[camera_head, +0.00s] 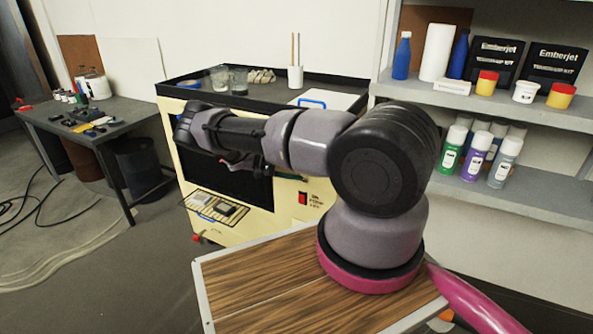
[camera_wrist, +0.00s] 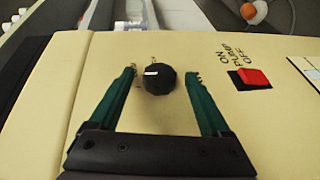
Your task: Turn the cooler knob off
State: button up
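The cooler knob (camera_wrist: 159,79) is a round black dial with a white mark pointing to the left, on the cream panel (camera_wrist: 75,62) of the cooler, in the wrist view. My gripper (camera_wrist: 165,75) is open, with its green fingers on either side of the knob and a gap on both sides. Whether the fingertips reach the panel's surface I cannot tell.
A red pump switch (camera_wrist: 250,77) marked ON and OFF sits right of the knob. The cooler's black top tray (camera_head: 262,93) holds cups and a white board. A workbench (camera_head: 110,120) with tools stands left. Shelves (camera_head: 500,112) with bottles and spray cans stand right.

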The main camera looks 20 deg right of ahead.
jog(key=shift+a, duration=0.1)
jog(key=v, duration=1)
jog(key=shift+w+a, duration=0.2)
jog(key=shift+a, duration=0.05)
